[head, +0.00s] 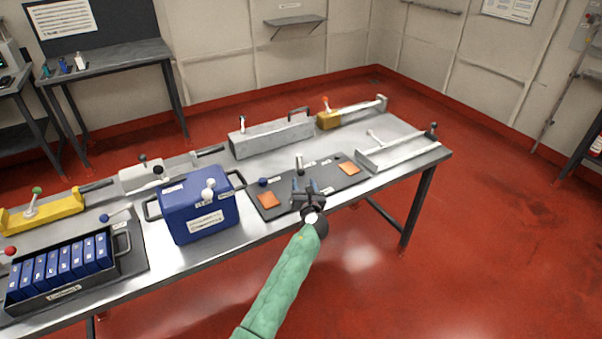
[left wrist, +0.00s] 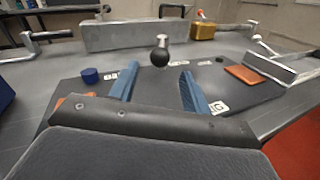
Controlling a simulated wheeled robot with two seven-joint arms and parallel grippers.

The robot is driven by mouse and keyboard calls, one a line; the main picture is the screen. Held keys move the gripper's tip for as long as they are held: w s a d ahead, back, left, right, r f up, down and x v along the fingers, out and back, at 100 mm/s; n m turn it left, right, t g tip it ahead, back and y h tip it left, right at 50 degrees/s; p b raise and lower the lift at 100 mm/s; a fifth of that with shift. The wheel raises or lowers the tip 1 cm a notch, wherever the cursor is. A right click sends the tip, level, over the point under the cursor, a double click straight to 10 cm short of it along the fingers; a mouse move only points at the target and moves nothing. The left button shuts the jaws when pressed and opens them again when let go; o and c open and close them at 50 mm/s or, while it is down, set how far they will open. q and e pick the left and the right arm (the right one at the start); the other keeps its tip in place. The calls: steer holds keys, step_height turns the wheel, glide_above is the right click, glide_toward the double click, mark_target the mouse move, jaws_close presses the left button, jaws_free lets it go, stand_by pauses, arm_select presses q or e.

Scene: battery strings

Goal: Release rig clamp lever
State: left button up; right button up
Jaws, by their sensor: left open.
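A dark rig plate (head: 318,185) lies on the metal bench, with orange pads, small labels, a blue knob (head: 263,182) and a short upright lever (head: 299,162). In the left wrist view a lever with a black ball (left wrist: 160,57) and a pale stem stands ahead of the fingers, centred between them. My left gripper (head: 312,187) is over the plate's near edge. Its two blue fingers (left wrist: 160,88) are apart with nothing between them, and they look short of the ball. Whether they touch the plate is unclear. My right gripper is not seen.
A blue box (head: 197,213) stands left of the plate. A grey block fixture (head: 270,139) and a yellow block (head: 328,119) stand behind it. A metal rail fixture (head: 400,153) is to the right. A tray (head: 64,292) of several blue cells sits front left.

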mark_target(301, 175)
arm_select(q)
steer(key=w, duration=0.4)
steer(key=w+a+p, duration=0.1)
steer(key=w, duration=0.1)
steer(key=shift+w, duration=0.35)
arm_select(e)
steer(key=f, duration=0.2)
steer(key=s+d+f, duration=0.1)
arm_select(q)
steer(key=c, duration=0.9)
jaws_close()
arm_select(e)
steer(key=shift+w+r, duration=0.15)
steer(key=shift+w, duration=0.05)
